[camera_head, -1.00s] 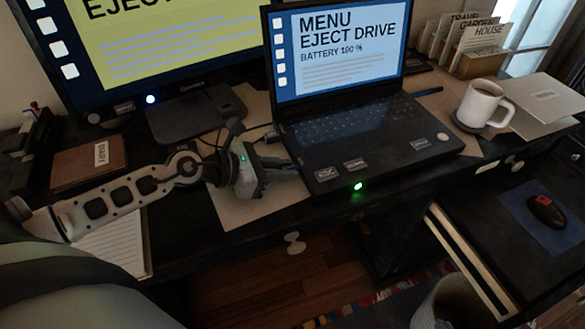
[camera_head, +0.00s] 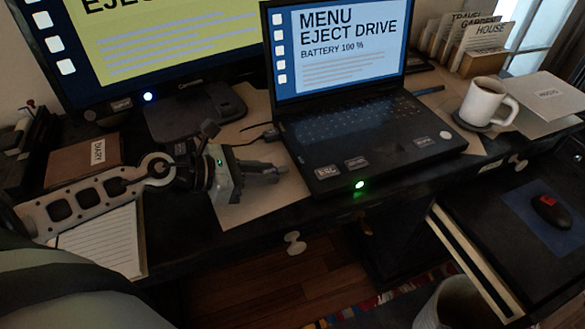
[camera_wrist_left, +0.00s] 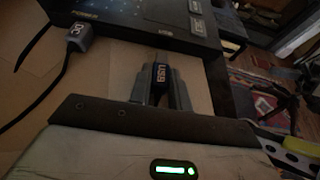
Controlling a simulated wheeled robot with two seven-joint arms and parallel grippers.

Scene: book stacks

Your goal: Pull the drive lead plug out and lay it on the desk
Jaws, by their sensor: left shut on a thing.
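My left gripper (camera_head: 272,172) is beside the laptop's (camera_head: 372,135) left edge, above a tan sheet on the desk. In the left wrist view its two fingers (camera_wrist_left: 160,88) are shut on a dark plug labelled USB (camera_wrist_left: 160,73), which I take to be the drive lead plug. The plug looks apart from the laptop edge, with a small gap of tan sheet between them. The fingers hide part of the plug, and its lead is hard to make out. The laptop screen reads "MENU EJECT DRIVE". My right gripper does not show.
A DC plug (camera_wrist_left: 74,38) with a dark cable sits at the laptop's side. The tan sheet (camera_head: 262,203) gives bare room left of the laptop. A lined pad (camera_head: 108,243), a diary (camera_head: 83,160) and a monitor stand (camera_head: 195,113) are nearby. A mug (camera_head: 484,100) stands right.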

